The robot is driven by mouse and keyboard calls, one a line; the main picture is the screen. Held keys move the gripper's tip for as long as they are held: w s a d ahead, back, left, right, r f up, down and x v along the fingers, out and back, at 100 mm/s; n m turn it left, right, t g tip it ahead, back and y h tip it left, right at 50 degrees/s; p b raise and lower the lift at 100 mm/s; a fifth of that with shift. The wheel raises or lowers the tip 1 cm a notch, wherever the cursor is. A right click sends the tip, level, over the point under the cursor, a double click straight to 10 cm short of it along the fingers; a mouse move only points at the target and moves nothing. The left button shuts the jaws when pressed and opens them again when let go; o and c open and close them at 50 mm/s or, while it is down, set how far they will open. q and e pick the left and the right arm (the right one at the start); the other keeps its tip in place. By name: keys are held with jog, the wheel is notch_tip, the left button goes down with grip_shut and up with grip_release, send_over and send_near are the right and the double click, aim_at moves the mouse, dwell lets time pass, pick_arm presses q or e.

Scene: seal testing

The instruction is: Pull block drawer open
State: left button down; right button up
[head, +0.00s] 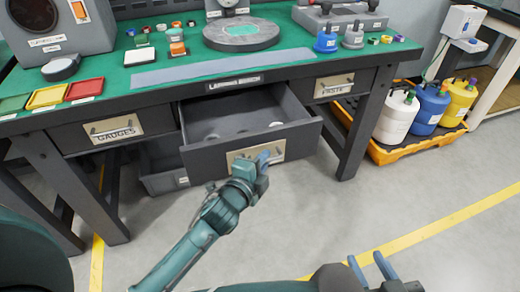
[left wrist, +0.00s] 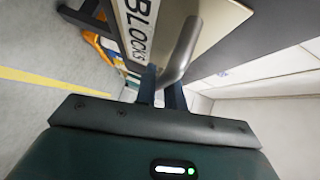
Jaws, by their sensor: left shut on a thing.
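The block drawer (head: 300,134) is the middle drawer of the green-topped bench and stands well out, its dark inside showing. Its front has a beige plate, and the left wrist view shows the plate lettered BLOCKS (left wrist: 138,28). My left gripper (head: 262,160) is at this plate, shut on the metal bar handle (left wrist: 182,50). The fingers (left wrist: 160,95) partly hide the handle. My right gripper (head: 372,268) is open and empty, low in front of the bench and away from the drawer.
The closed gauges drawer (head: 117,130) is at left, another closed drawer (head: 333,86) at right. A grey box-like unit (head: 160,182) sits under the bench. Jugs (head: 395,115) stand in a yellow-edged tray (head: 385,153) at right. The floor in front is clear.

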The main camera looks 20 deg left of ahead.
pick_arm(q)
jog(key=shift+s+d, duration=0.55)
jog(key=shift+s, duration=0.25)
jog(key=shift+s+d, duration=0.55)
jog(key=shift+s, duration=0.25)
pick_arm(e)
jog(key=shift+s+d+r, duration=0.25)
jog(key=shift+d+r, duration=0.1)
jog(key=shift+r, duration=0.1)
pick_arm(q)
jog(key=c, duration=1.5)
grip_release()
pick_arm(e)
jog(key=shift+s, duration=0.1)
pick_arm(q)
jog(key=shift+s+p, duration=0.1)
jog(key=shift+p, duration=0.25)
pick_arm(e)
jog(key=shift+s, duration=0.1)
